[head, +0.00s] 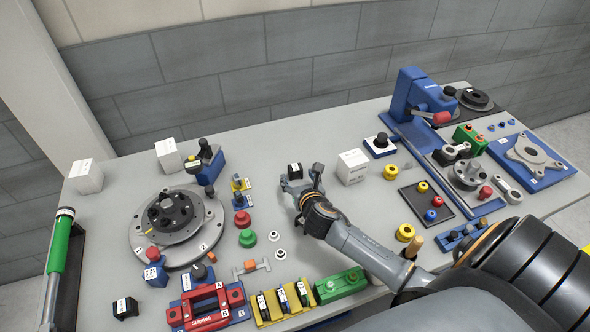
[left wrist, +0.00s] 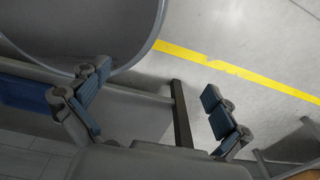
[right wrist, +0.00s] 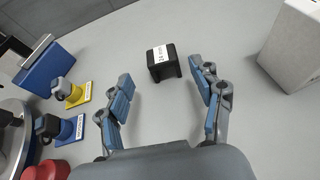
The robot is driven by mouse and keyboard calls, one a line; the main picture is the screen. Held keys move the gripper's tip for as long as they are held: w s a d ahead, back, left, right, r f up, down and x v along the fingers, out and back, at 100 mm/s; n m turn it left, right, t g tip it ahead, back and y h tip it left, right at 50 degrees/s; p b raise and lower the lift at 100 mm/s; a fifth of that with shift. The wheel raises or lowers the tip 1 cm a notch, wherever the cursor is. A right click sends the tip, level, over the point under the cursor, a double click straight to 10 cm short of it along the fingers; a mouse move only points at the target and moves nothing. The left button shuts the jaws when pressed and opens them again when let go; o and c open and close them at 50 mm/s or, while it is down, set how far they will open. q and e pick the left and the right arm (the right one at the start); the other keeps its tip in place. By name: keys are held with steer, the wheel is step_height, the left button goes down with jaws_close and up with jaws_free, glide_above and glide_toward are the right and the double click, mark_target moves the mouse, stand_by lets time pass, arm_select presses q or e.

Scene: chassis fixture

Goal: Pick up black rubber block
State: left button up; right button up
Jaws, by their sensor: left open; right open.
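A small black block (head: 295,170) with a white label on top stands on the grey table near the middle. It also shows in the right wrist view (right wrist: 163,62), just beyond and between the fingertips. My right gripper (head: 297,186) is open, low over the table, close to the block on its near side. In the right wrist view its two blue-padded fingers (right wrist: 160,85) are spread with nothing between them. My left gripper (left wrist: 155,90) is open and empty, over the floor beside a table edge. A second black labelled block (head: 125,308) lies at the front left of the table.
A white box (head: 351,167) stands just right of the block. Small yellow and blue fixtures (head: 241,193) stand to its left, beside a large round flange (head: 170,245). Red and green knobs (head: 247,227) lie nearby. The table behind the block is clear.

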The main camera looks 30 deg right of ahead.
mark_target(297, 172)
steer(key=shift+x, duration=1.15)
steer(key=x, duration=0.4)
steer(key=shift+d+p, duration=0.2)
steer(key=shift+p, duration=0.15)
steer(key=shift+w+f, duration=0.1)
steer(key=shift+w, duration=0.15)
arm_select(q)
steer(key=shift+w+d+r, duration=0.2)
steer(key=shift+w+d, duration=0.1)
steer(key=shift+w, duration=0.3)
steer(key=shift+w+d+r, duration=0.2)
steer(key=shift+w+d, duration=0.05)
steer(key=shift+w, duration=0.35)
steer(key=shift+a, duration=0.15)
arm_select(e)
steer(key=c, duration=1.3)
